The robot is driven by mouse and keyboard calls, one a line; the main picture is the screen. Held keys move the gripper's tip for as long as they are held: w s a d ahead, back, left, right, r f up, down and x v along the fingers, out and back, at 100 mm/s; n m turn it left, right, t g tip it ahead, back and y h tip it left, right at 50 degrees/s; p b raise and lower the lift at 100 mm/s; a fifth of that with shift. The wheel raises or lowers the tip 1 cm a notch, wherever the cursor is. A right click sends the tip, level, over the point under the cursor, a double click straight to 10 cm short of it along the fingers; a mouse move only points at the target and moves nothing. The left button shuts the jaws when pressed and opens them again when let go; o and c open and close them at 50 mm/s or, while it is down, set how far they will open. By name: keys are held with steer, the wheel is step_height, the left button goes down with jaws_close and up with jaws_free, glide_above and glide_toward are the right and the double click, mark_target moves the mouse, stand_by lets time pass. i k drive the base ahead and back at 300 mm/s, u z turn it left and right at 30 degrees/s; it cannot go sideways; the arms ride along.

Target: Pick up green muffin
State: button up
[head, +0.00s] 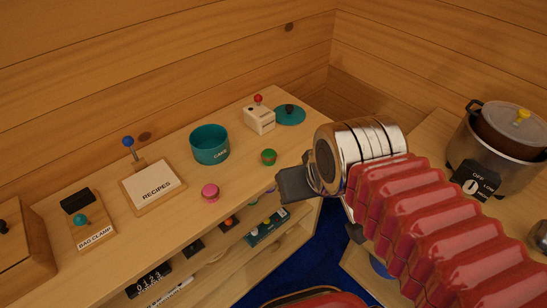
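The small green muffin (269,158) sits on the wooden counter near its front edge, in the middle of the head view. My gripper (285,184) is the dark end of my arm, just right of and below the muffin in the picture, with a gap between them. I see nothing held at its tip. The fingers overlap from this side, so their opening is hidden.
A pink muffin (210,192) lies left of the green one. A teal cake tin (210,150), its teal lid (290,115), a white box (260,120) and a recipes board (153,188) stand behind or left. A pot (490,155) stands far right.

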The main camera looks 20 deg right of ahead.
mark_target(269, 156)
steer(key=z, duration=0.05)
steer(key=k, duration=1.3)
steer(key=u, duration=0.25)
steer(key=i, duration=0.55)
steer(key=u, duration=0.85)
steer(key=i, duration=0.5)
steer(key=u, duration=0.25)
